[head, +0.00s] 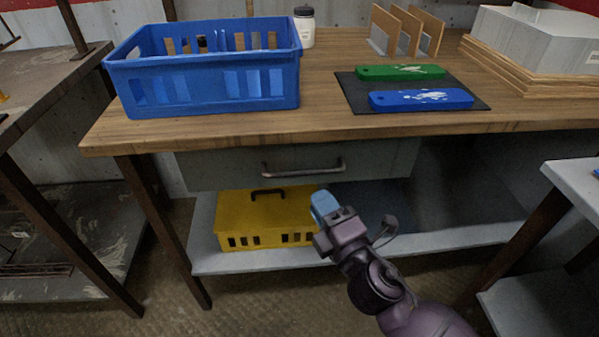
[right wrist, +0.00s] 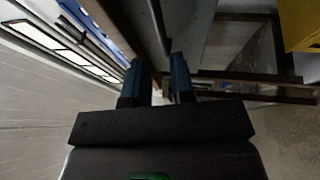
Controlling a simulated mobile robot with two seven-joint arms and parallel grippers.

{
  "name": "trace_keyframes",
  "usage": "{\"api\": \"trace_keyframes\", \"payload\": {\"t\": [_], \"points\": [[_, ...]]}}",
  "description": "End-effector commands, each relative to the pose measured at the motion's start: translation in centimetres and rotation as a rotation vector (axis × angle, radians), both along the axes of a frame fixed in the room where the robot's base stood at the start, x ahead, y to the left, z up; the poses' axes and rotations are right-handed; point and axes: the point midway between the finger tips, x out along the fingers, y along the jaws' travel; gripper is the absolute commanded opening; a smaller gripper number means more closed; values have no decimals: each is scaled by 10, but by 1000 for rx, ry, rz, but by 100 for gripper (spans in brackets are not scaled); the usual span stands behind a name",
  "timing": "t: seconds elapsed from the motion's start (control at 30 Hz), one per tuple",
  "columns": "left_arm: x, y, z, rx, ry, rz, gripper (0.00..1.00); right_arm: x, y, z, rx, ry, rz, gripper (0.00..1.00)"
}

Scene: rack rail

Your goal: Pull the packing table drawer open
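The packing table (head: 220,128) has a wooden top and dark legs. Its grey drawer (head: 225,168) sits under the top and looks closed, with a dark metal bar handle (head: 303,168) across its front. My right gripper (head: 322,204) is below and in front of the handle, apart from it in the head view. In the right wrist view its two blue fingers (right wrist: 158,70) are spread with an empty gap. The drawer face (right wrist: 190,38) and a dark bar that looks like the handle (right wrist: 158,25) show just beyond the fingertips. My left gripper is not in view.
A yellow box (head: 262,215) stands on the lower shelf (head: 222,262) beneath the drawer, close behind my right gripper. A blue crate (head: 205,100) and a dark mat (head: 352,92) with green and blue pieces are on top. A white stand (head: 578,185) is at right.

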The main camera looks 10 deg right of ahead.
Motion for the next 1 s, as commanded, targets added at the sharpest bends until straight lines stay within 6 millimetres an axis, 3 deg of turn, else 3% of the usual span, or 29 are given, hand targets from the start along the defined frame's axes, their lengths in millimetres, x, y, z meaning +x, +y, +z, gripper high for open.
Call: {"api": "trace_keyframes", "payload": {"t": [0.5, 0.7, 1.0], "points": [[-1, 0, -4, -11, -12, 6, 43, 62, 26, 10, 1, 3, -1, 23], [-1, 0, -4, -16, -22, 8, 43, 75, 31, 13, 1, 3, -1, 23], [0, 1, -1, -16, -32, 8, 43, 78, 33, 14, 1, 3, -1, 23]]}}
